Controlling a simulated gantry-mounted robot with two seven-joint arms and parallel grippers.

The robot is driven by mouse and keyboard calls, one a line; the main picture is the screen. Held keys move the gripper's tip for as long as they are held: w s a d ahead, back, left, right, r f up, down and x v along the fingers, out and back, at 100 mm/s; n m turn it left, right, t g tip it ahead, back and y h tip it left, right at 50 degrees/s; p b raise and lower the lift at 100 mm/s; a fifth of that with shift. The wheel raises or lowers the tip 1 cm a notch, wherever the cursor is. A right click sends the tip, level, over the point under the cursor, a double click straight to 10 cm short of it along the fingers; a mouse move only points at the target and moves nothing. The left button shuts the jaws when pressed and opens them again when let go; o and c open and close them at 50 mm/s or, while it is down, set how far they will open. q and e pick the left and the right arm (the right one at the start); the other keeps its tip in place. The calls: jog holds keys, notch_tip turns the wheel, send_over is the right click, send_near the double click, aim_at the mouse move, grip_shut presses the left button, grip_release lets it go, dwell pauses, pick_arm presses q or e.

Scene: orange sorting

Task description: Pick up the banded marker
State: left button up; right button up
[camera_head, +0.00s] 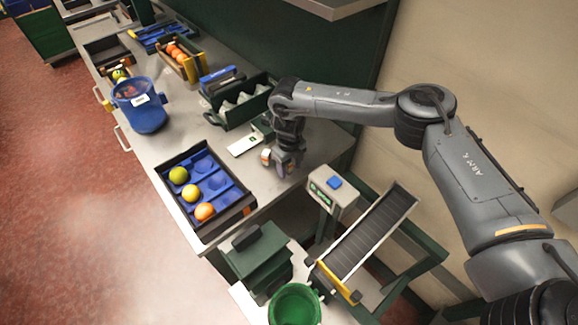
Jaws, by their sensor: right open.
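My right gripper (279,165) points down over the grey bench, at the right of the white card and behind the tray of fruit. It is open. A small orange and white patch shows at its left fingertip, too small to tell whether it is part of the gripper or a thing beside it. I cannot make out the banded marker for certain; it may be hidden by the gripper or too small to see. My left gripper is not in view.
A tray (237,219) with blue compartments holds several round fruits. A white card (245,145), a green divided rack (228,121) and a blue bucket (146,115) are on the bench. A grey control box (345,203), conveyor (372,232) and green bin (294,291) are in front.

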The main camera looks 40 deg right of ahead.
grip_shut()
dwell(0.5)
